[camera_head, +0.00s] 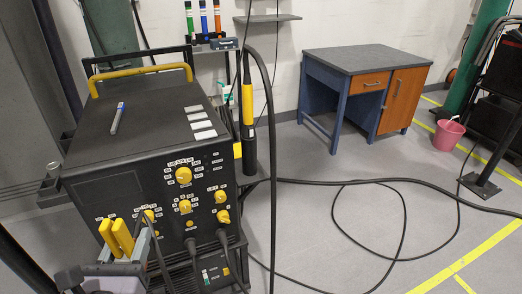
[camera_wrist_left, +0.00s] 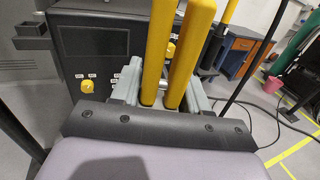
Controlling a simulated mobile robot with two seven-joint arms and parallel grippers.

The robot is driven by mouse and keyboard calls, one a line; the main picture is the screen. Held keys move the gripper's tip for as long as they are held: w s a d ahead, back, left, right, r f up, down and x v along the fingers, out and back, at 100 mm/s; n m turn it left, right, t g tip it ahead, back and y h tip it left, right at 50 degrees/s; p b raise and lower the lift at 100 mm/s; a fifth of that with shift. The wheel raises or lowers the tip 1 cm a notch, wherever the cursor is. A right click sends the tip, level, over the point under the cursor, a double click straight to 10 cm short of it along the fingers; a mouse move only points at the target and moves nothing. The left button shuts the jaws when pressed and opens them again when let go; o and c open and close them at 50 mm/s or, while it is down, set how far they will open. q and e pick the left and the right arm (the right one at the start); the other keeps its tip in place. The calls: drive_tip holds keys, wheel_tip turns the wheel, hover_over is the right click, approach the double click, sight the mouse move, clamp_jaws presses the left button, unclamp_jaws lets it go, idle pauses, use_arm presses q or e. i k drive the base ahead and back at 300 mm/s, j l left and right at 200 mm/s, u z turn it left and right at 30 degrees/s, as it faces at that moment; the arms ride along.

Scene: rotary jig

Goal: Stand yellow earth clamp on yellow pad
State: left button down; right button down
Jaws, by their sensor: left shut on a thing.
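The yellow earth clamp (camera_head: 117,238) has two yellow handles, side by side and pointing up, in front of the black welding machine's knob panel. My left gripper (camera_head: 122,255) is shut on the clamp, low at the left of the head view. In the left wrist view the clamp (camera_wrist_left: 153,50) stands up between the grey fingers of the left gripper (camera_wrist_left: 163,97). The clamp's lower part is hidden by the gripper. I cannot make out a yellow pad for certain in either view. My right gripper is not in view.
The black welding machine (camera_head: 130,140) has a yellow handle bar (camera_head: 140,72) and a pen (camera_head: 117,118) on top. A yellow-and-black torch (camera_head: 248,110) stands at its right side. Black cables (camera_head: 400,225) loop over the floor. A desk (camera_head: 365,75) and pink bucket (camera_head: 447,134) stand farther back.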

sight(237, 150)
drive_tip(key=z, duration=0.8)
drive_tip(key=i+z, duration=0.4)
drive_tip(key=i, duration=0.25)
drive_tip(key=i+z, duration=0.15)
drive_tip(key=i, duration=0.8)
drive_tip(key=i+l+u, duration=0.1)
drive_tip(key=i+u, duration=0.3)
drive_tip(key=i, duration=0.55)
drive_tip(key=i+u, duration=0.3)
drive_tip(key=i+l+u, duration=0.1)
drive_tip(key=i+u, duration=0.15)
drive_tip(key=i, duration=0.25)
drive_tip(key=i+u, duration=1)
drive_tip(key=i+l+u, duration=0.15)
drive_tip(key=i+u, duration=0.15)
drive_tip(key=i, duration=0.2)
drive_tip(key=i+u, duration=0.25)
drive_tip(key=i, duration=0.15)
drive_tip(key=i+u, duration=0.3)
drive_tip(key=i, duration=0.15)
